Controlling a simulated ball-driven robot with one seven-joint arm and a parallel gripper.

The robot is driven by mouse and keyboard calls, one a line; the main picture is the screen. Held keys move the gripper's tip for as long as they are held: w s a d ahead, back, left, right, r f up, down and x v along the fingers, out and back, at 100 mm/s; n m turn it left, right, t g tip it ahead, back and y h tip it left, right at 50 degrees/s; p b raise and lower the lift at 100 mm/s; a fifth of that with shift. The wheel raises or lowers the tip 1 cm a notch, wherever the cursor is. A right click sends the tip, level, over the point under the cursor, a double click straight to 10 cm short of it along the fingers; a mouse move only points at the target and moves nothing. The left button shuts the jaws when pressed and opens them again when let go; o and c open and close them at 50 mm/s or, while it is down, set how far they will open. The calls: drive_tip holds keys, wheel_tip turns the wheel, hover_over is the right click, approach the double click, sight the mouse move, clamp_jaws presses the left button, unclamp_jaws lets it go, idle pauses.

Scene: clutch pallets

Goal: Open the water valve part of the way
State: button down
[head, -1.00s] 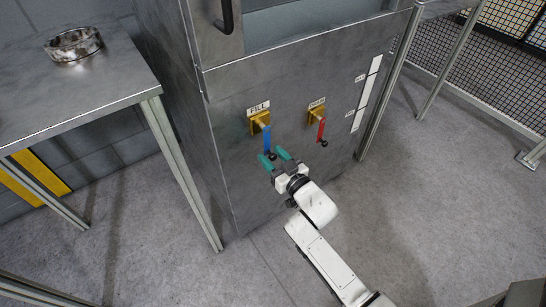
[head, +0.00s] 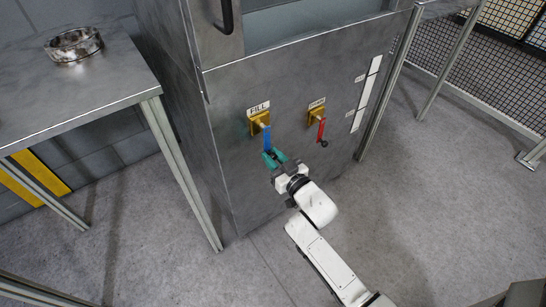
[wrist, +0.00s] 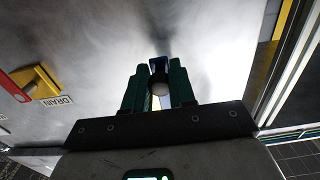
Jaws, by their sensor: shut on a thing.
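The water valve, labelled FILL, has a brass body (head: 260,122) on the grey cabinet front and a blue lever (head: 267,137) hanging down from it. My gripper (head: 275,157) is at the lower end of this lever, with its green fingers shut on it. In the wrist view, my gripper (wrist: 159,88) has one finger on each side of the lever's dark round end (wrist: 158,82), and a strip of blue (wrist: 160,64) shows beyond. The fingers hide much of the lever's lower part in the head view.
A second valve with a red lever (head: 321,130) hangs to the right; the wrist view shows its DRAIN label (wrist: 58,101). A metal table (head: 75,95) with a round glass dish (head: 73,44) stands at the left. The floor around my arm is clear.

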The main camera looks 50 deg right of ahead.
drive_tip(key=shift+d, duration=0.15)
drive_tip(key=shift+s+d+r+n+p, duration=0.3)
drive_tip(key=shift+d+n+p, duration=0.45)
drive_tip(key=shift+n, duration=0.5)
drive_tip(key=shift+s+d+r+n+p, duration=0.25)
drive_tip(key=shift+d+n+p, duration=0.3)
drive_tip(key=shift+d+n, duration=0.55)
drive_tip(key=shift+s+d+r+n+p, duration=0.2)
drive_tip(key=shift+d+r+n+p, duration=0.3)
drive_tip(key=shift+n, duration=0.95)
drive_tip(key=shift+f, duration=0.15)
drive_tip(key=c, duration=1)
unclamp_jaws()
drive_tip(key=v, duration=1)
drive_tip(key=shift+s, duration=0.4)
